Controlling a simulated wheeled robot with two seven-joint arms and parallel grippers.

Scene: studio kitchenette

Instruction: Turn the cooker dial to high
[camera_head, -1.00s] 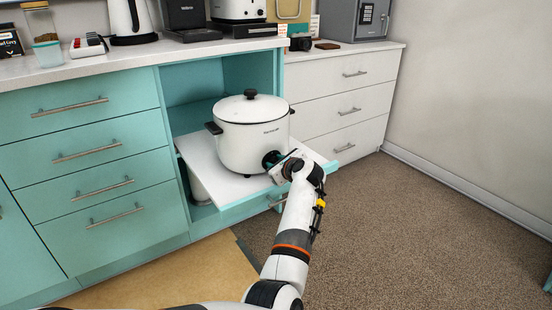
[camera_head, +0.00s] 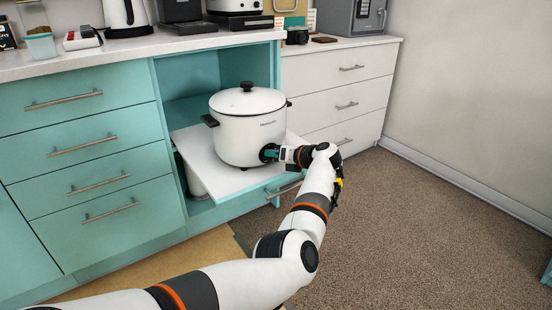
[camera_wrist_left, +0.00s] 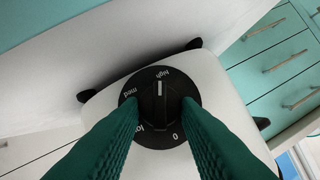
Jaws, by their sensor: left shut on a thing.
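The white cooker (camera_head: 240,133) with a black-knobbed lid (camera_head: 248,100) stands upright on a pull-out shelf. My left gripper (camera_head: 268,153) is at the lower right of its front and covers the dial in the head view. In the left wrist view the round black dial (camera_wrist_left: 159,88) shows the words high, med and lo and a 0. Its white pointer mark points up, close to the word high. The green fingers of my left gripper (camera_wrist_left: 161,108) are shut on the dial's grip, one on each side. My right gripper is not in view.
The white pull-out shelf (camera_head: 207,163) juts from the teal cabinet (camera_head: 85,130). White drawers (camera_head: 340,85) stand to the right. The counter (camera_head: 110,54) behind holds a kettle (camera_head: 126,16) and other appliances. The carpet (camera_head: 430,240) at the right is clear.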

